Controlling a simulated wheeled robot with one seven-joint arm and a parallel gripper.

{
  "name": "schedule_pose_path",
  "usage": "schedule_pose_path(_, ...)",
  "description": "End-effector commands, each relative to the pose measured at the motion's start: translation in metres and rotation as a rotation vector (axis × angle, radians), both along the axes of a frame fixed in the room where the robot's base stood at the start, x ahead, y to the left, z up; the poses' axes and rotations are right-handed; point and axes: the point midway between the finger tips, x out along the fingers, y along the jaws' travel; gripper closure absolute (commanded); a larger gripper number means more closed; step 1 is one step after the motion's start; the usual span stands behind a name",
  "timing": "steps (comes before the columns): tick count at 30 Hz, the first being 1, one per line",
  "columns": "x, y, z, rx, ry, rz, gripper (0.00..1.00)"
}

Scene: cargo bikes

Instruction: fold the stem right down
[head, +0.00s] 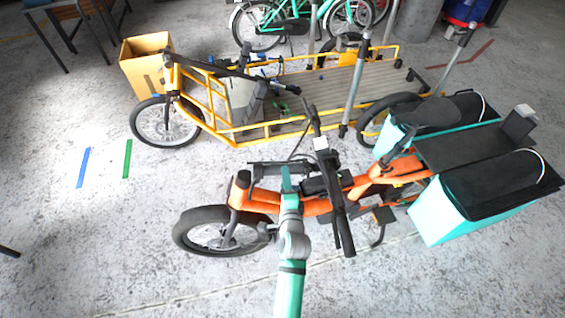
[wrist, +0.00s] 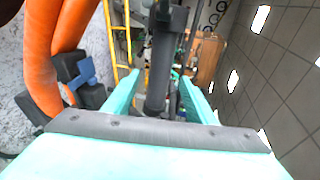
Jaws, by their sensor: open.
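The orange bike (head: 265,199) stands in front, its front wheel to the left. Its dark handlebar (head: 344,228) runs front to back across the picture, still raised above the frame. The dark stem (wrist: 160,75) shows in the wrist view as a round post between the two teal fingers. My gripper (head: 286,175) is over the front of the orange frame, left of the handlebar. It is open in the wrist view (wrist: 159,82), with a finger on each side of the post and gaps showing. Whether a finger touches the post I cannot tell. The stem's lower joint is hidden.
A yellow cargo bike (head: 290,128) with a flat deck stands close behind. A cardboard box (head: 147,66) is at the back left. Teal panniers (head: 440,212) are at the orange bike's rear.

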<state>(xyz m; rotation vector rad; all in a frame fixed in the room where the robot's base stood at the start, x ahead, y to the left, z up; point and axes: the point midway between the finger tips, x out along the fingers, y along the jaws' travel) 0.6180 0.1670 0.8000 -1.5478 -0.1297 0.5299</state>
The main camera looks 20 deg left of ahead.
Motion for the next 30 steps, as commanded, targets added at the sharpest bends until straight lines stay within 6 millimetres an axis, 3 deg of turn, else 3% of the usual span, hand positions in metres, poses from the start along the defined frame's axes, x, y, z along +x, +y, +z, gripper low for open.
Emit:
schedule_pose_path(18,0.081,0.037,-0.022,-0.001,0.000,0.000,0.49)
schedule_pose_path(30,0.092,0.042,-0.026,-0.001,-0.001,-0.001,0.49)
